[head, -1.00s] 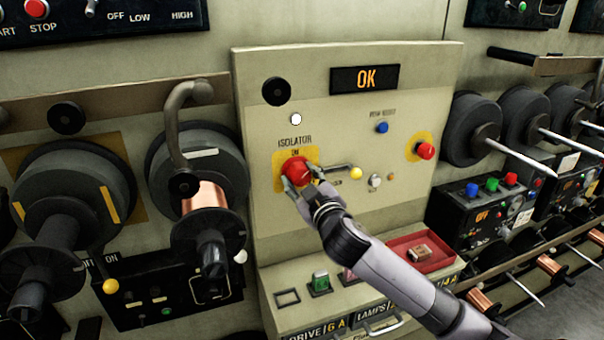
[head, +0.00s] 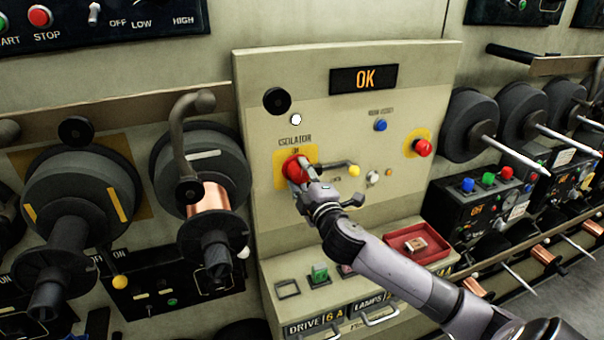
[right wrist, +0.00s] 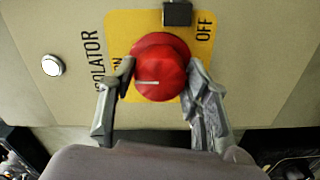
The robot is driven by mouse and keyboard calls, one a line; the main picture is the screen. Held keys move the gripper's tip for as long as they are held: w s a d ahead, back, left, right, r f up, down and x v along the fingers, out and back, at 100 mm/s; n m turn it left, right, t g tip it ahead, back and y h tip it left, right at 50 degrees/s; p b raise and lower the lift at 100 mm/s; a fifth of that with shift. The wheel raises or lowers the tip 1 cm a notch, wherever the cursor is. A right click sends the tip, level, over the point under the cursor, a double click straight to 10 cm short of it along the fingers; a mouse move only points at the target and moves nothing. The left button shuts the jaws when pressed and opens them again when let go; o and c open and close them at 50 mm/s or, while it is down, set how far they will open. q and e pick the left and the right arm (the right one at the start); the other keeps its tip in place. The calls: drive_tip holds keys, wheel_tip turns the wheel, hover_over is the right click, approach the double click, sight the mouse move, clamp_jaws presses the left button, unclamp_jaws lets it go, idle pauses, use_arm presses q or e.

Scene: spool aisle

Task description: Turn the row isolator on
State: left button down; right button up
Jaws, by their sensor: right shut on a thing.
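The row isolator is a round red knob (head: 292,169) on a yellow plate (head: 281,153) on the beige panel, under the word ISOLATOR. In the right wrist view the knob (right wrist: 160,72) carries a short white line that lies nearly level, with ON to its left and OFF to its upper right. My right gripper (head: 302,176) is shut on the knob. In the right wrist view one finger of the gripper (right wrist: 160,80) is on each side of the knob. In the head view the gripper hides part of the knob. My left gripper is not in view.
An OK display (head: 365,79) is lit above. A yellow-tipped lever (head: 353,170) sticks out just right of the knob. Another red button (head: 423,148) is farther right. A red tray (head: 418,243) is on the ledge below. Large spools (head: 205,175) jut out at the left.

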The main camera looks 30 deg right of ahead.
idle(0.6)
drive_tip(key=o, duration=1.2)
drive_tip(key=shift+c, duration=0.2)
drive_tip(key=v, duration=1.2)
